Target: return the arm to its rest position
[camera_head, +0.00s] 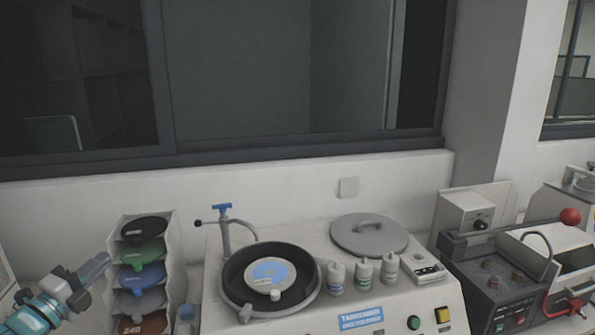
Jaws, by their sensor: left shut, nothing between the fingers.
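My left gripper (98,267) is at the lower left, in front of the left edge of a rack of coloured discs. It is shut and empty, and points up and to the right. My right gripper does not show. The rest position itself cannot be made out in this view.
The disc rack (170,240) stands just right of my left gripper. Right of it is a polishing machine (330,250) with a tap, a round lid (370,234) and bottles. A dark machine with a red knob (570,216) stands far right.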

